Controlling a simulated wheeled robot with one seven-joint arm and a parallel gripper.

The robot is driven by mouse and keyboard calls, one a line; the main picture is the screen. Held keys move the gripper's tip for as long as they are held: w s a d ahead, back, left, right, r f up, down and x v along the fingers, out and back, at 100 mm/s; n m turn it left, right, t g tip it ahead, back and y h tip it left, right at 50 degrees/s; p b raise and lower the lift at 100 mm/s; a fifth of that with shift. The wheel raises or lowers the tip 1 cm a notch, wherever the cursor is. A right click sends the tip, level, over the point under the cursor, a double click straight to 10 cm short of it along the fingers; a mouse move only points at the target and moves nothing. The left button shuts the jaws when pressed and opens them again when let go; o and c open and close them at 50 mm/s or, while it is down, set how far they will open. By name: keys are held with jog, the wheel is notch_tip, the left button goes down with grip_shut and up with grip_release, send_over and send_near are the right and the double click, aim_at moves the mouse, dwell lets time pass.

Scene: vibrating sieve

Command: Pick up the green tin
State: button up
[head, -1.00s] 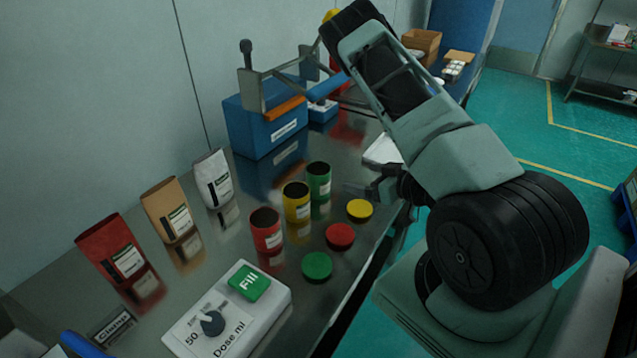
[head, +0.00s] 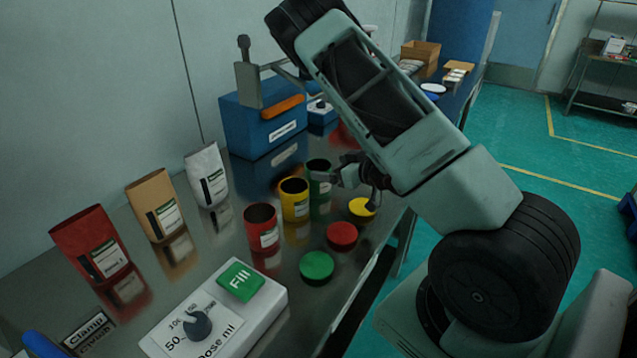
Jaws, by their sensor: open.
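The green tin (head: 319,168) stands upright and open-topped on the metal bench, behind the yellow tin (head: 294,200) in the row of tins. My gripper (head: 324,180) is open at the right side of the green tin, and its fingers cover part of the tin's front. I cannot tell whether the fingers touch it or stand to both sides of it.
The red tin (head: 261,228) stands nearest, in front of the yellow one. Green (head: 317,267), red (head: 342,235) and yellow (head: 361,207) lids lie to the right. A blue machine (head: 262,125) stands behind. Three bags, including a white one (head: 207,177), stand left. A Fill box (head: 222,315) is in front.

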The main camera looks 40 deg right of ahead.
aim_at(310, 168)
jog(key=shift+a+f+p+x, duration=0.15)
jog(key=shift+p+x, duration=0.15)
jog(key=shift+x, duration=1.15)
jog(key=shift+a+f+p+x, duration=0.1)
jog(key=shift+p+x, duration=0.2)
jog(key=shift+x, duration=1.15)
jog(key=shift+s, duration=0.15)
jog(key=c, duration=1.1)
